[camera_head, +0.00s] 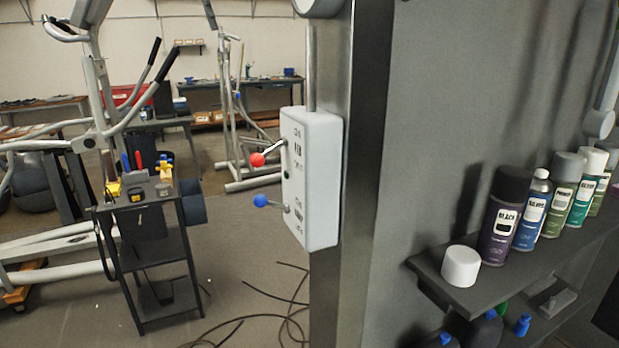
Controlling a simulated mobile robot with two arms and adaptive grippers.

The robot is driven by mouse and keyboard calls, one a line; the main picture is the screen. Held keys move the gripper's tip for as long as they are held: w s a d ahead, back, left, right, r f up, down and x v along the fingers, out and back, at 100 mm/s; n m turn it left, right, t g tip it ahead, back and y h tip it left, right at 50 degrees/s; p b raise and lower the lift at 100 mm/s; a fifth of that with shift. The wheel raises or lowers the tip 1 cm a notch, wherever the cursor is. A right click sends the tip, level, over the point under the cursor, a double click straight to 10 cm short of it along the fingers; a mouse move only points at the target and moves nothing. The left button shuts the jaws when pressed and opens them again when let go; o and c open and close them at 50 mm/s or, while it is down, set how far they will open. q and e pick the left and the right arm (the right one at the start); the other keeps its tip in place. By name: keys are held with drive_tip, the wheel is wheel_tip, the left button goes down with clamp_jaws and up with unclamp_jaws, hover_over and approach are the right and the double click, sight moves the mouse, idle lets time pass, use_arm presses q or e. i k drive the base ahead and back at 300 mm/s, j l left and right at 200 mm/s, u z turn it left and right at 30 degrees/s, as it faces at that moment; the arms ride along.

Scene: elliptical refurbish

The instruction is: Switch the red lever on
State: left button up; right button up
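The red lever (258,159) is a red ball knob on a short pale rod. It sticks out to the left from the upper part of a white switch box (318,180) mounted on the edge of a grey metal column. Its rod slopes down a little from the box to the knob. A blue lever (262,200) sticks out lower on the same box. Small printed labels sit beside both levers, too small to read with certainty. Neither of my grippers shows in the head view.
A grey shelf (430,267) at the right holds several spray cans (503,215) and a white cap (461,266). A black tool cart (150,255) stands at the left near exercise machines. Dark cables (290,297) lie on the floor below the box. The space just left of the levers is free.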

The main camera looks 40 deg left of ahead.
sight(257, 160)
drive_tip(key=u, duration=1.35)
drive_tip(key=i+j, duration=0.15)
drive_tip(key=j, duration=0.2)
drive_tip(key=i+j, duration=0.1)
drive_tip(key=j, duration=0.25)
drive_tip(key=i+j, duration=0.15)
drive_tip(key=j, duration=0.15)
drive_tip(key=i+j+z, duration=0.15)
drive_tip(key=j, duration=0.2)
drive_tip(key=z, duration=2.05)
